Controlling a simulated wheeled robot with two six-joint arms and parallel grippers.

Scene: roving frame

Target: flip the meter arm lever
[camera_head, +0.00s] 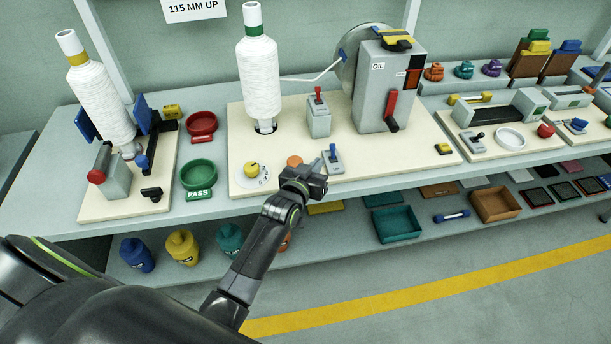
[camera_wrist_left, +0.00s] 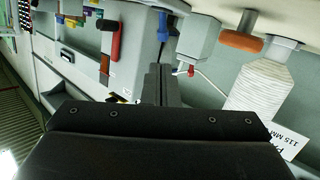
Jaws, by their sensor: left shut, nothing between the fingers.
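No label marks a meter arm lever. A small blue lever (camera_head: 333,153) stands on a grey base on the cream board, just beyond my left gripper (camera_head: 319,168). The blue lever (camera_wrist_left: 163,25) also shows just beyond the fingertips in the left wrist view. The left gripper is shut and empty; I cannot tell whether it touches the lever. Behind it, a red-tipped lever (camera_head: 318,95) stands on a grey box, and a red handle (camera_head: 391,104) hangs on the grey OIL box (camera_head: 370,75). My right gripper is out of view.
An orange knob (camera_head: 295,161) and a yellow dial (camera_head: 251,169) sit left of the blue lever. A tall white spool (camera_head: 260,80) stands behind them. A lower shelf holds a teal tray (camera_head: 398,224).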

